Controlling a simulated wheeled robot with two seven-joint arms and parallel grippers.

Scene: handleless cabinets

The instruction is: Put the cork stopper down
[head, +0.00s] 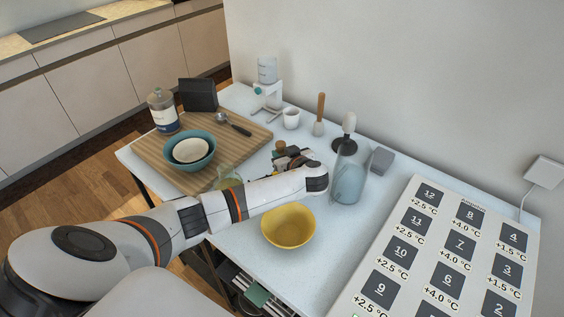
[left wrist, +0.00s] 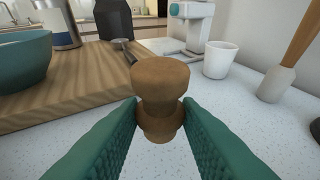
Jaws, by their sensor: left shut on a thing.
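My left gripper (left wrist: 160,122) is shut on the brown cork stopper (left wrist: 160,85), its green fingers on either side of the stopper's lower part. The stopper is upright in the left wrist view, in front of the wooden board; I cannot tell whether its bottom touches the table. In the head view the cork stopper (head: 280,147) shows just beyond my left gripper (head: 284,155), to the right of the board. My right gripper is not in view.
The wooden board (head: 150,150) holds a teal bowl (head: 172,158), a bottle (head: 162,112) and a spoon. A white cup (head: 291,118), a wooden-handled tool (head: 319,116) and a glass jar (head: 347,180) stand nearby. A yellow bowl (head: 288,226) is nearer me. White tabletop (head: 262,110) shows between them.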

